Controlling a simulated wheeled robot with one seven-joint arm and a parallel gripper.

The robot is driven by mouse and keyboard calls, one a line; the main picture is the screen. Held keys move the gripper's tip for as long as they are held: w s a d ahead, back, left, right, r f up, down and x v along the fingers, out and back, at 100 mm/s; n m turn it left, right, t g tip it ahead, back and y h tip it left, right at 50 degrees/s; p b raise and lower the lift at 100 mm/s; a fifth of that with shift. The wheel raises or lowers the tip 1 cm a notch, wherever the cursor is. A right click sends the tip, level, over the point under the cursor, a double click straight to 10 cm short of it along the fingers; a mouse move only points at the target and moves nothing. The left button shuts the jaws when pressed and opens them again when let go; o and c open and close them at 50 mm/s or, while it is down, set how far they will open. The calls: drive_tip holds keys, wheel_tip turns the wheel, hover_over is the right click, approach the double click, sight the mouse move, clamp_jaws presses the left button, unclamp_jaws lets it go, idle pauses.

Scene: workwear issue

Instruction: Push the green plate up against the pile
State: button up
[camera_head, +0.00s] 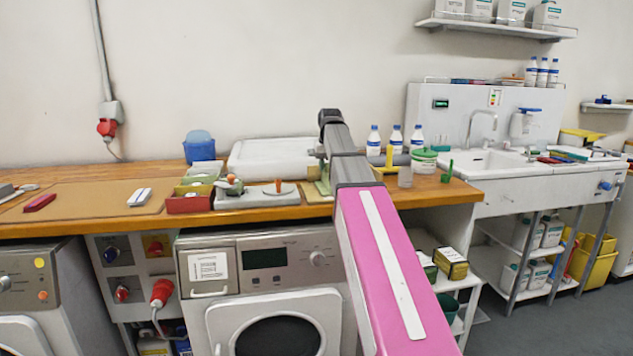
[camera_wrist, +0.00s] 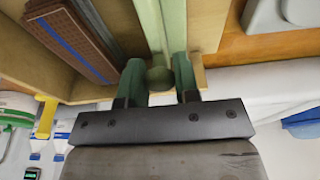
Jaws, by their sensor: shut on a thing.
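The green plate (camera_wrist: 174,25) shows in the wrist view, seen nearly edge-on, standing in a pale wooden tray (camera_wrist: 122,22). A round green knob (camera_wrist: 160,79) is at its near end. My gripper (camera_wrist: 159,88) is shut on this knob, with one finger on each side. The pile (camera_wrist: 72,42), brown pieces with a blue stripe, lies in the tray to the left of the plate. A grey strip and a gap of bare tray show between pile and plate. In the head view my arm hides the gripper and most of the tray (camera_head: 316,195).
The tray stands on a wooden worktop (camera_head: 120,222). Left of it are a grey board with orange-knobbed things (camera_head: 257,196) and red and green bins (camera_head: 190,204). White bottles (camera_head: 374,141) stand behind to the right, a green-lidded tub (camera_head: 424,162) in front of them.

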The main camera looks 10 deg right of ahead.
drive_tip(key=shift+d, duration=5.5)
drive_tip(key=o, duration=0.3)
drive_tip(key=shift+d, duration=0.1)
drive_tip(key=shift+o, duration=1.2)
wheel_tip(320, 180, up, 8)
drive_tip(key=shift+s, duration=0.15)
